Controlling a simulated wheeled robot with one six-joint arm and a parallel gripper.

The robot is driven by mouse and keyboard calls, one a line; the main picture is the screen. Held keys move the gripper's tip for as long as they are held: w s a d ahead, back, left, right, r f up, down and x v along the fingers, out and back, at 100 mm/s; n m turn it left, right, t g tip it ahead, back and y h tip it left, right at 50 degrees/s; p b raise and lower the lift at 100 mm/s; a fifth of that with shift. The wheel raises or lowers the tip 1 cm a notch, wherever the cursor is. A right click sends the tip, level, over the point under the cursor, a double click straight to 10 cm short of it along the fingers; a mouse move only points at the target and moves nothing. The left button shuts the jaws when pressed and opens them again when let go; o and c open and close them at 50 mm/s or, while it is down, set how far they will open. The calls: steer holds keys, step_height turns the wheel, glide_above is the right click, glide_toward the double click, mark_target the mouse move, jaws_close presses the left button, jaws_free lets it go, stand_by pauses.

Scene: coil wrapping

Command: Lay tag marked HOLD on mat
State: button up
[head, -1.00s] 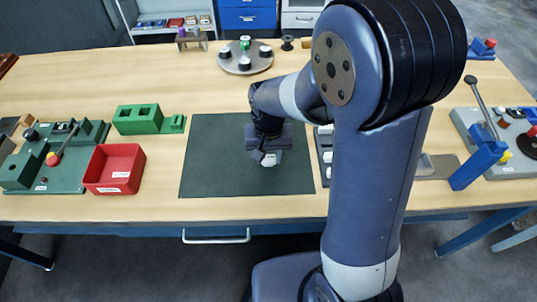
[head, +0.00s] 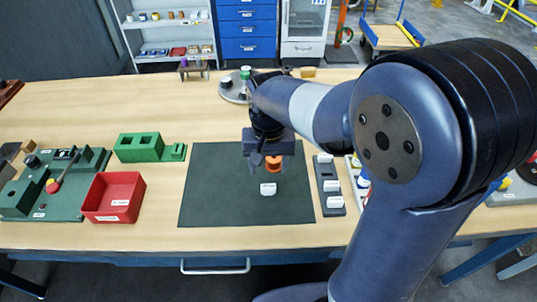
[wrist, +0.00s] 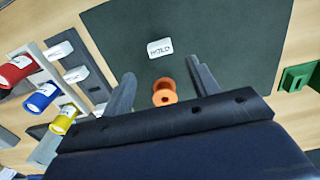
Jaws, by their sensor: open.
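The white tag marked HOLD (wrist: 160,48) lies flat on the dark green mat (head: 215,185); in the head view the tag (head: 268,189) is near the mat's middle. My gripper (head: 266,168) is above the mat, just behind the tag in the head view, with its fingers apart. In the wrist view my gripper (wrist: 163,82) has nothing between its fingers that it grips.
A rack (head: 328,187) with white tags stands right of the mat. Red, blue and yellow spools (wrist: 42,96) stand beside it. A red bin (head: 113,197) and a green block (head: 138,147) are to the left. The mat's left part is clear.

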mark_target(269, 187)
steer(key=shift+r, duration=1.75)
step_height(269, 187, down, 12)
steer(key=shift+f, duration=0.1)
steer(key=shift+r, duration=1.05)
